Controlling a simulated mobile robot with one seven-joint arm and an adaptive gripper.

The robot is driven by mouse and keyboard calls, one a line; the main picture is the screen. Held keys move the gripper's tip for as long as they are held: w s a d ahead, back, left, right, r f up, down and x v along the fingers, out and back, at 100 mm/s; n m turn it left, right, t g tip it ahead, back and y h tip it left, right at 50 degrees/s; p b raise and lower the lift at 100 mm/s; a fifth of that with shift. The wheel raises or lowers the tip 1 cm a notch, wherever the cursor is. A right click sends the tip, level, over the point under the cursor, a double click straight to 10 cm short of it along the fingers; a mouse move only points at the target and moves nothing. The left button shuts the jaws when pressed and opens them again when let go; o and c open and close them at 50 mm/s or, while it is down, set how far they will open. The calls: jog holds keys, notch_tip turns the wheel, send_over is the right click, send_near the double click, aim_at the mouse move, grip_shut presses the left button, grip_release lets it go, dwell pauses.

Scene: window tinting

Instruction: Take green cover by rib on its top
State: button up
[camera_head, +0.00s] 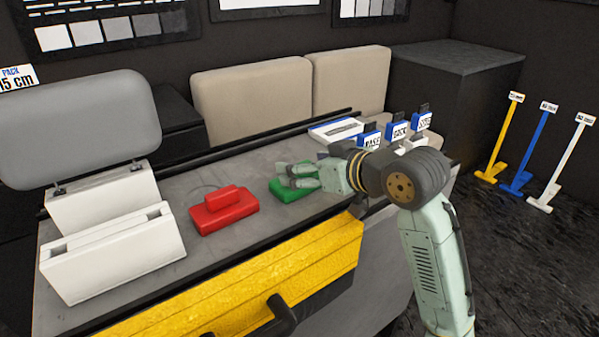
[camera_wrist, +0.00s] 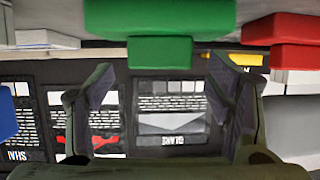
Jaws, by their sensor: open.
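The green cover (camera_head: 290,194) lies on the grey bench top, partly hidden behind my gripper (camera_head: 291,176). In the wrist view the picture is upside down, and the green cover (camera_wrist: 160,15) is at the top middle with its rib (camera_wrist: 160,50) pointing down the picture. My gripper (camera_wrist: 161,72) is open and empty in the wrist view. Its two fingers stand left and right of the rib, with a gap on each side. I cannot tell whether the fingertips reach as far as the rib.
A red cover (camera_head: 222,211) with a similar rib lies to the left. White boxes (camera_head: 113,252) stand farther left. Blue-and-white labelled holders (camera_head: 397,131) stand at the right end. A yellow panel with a black handle (camera_head: 240,285) forms the bench's front.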

jog(key=shift+w+a+f, duration=0.15)
jog(key=shift+w+a, duration=0.05)
jog(key=shift+w, duration=0.05)
jog(key=shift+c, duration=0.3)
jog(key=c, duration=1.2)
